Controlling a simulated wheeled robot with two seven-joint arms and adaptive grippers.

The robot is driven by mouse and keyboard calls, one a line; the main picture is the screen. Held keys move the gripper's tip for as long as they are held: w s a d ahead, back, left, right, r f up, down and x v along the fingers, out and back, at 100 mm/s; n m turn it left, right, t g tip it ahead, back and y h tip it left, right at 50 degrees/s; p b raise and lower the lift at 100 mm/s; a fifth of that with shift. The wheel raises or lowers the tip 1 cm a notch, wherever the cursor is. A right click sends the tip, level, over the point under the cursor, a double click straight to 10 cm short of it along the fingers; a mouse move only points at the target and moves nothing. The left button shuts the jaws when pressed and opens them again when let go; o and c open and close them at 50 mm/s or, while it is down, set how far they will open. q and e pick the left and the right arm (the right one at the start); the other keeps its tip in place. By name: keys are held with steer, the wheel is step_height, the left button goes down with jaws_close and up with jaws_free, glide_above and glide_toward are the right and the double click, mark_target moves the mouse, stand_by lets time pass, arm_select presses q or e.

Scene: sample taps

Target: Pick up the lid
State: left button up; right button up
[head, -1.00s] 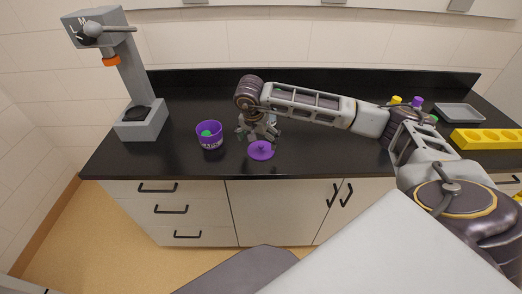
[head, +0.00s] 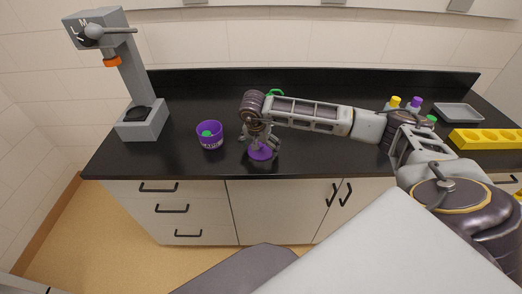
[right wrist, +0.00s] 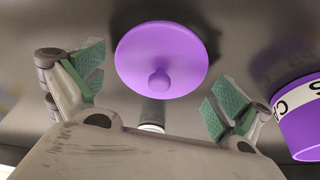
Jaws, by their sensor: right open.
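The purple lid (head: 261,154) lies on the black counter near its front edge, with the gripper partly over it. In the right wrist view the lid (right wrist: 160,58) is a round disc with a small knob, between and beyond the fingertips. My right gripper (head: 261,142) is open above the lid; its green-padded fingers (right wrist: 160,88) stand wide apart with nothing between them touching. The purple cup (head: 210,136) with a white label and a green thing inside stands left of the lid; its side (right wrist: 300,120) shows at the right of the wrist view. My left gripper is not in view.
A grey tap stand (head: 137,80) with an orange ring is at the left. A green object (head: 275,93) lies behind my arm. Small coloured bottles (head: 405,103), a grey tray (head: 458,112) and a yellow rack (head: 488,138) are at the right. The counter between stand and cup is clear.

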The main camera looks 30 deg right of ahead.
mark_target(261, 146)
steer(key=shift+s, duration=0.15)
steer(key=c, duration=1.3)
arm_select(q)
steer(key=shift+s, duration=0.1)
arm_select(e)
steer(key=shift+s, duration=0.1)
steer(key=c, duration=0.3)
steer(key=shift+a+f, duration=0.15)
steer(key=shift+f, duration=0.05)
steer(key=c, duration=0.4)
steer(key=shift+c, duration=0.2)
steer(key=shift+r, duration=0.35)
steer(key=shift+c, duration=0.9)
steer(key=shift+w+r, duration=0.2)
steer(key=shift+r, duration=0.15)
jaws_close()
step_height(261, 146, up, 8)
steer(key=shift+w+f+b, duration=0.1)
steer(key=shift+f+b, duration=0.15)
steer(key=shift+b, duration=0.25)
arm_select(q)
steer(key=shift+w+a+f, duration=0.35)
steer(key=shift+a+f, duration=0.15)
arm_select(e)
steer(key=shift+r, duration=0.8)
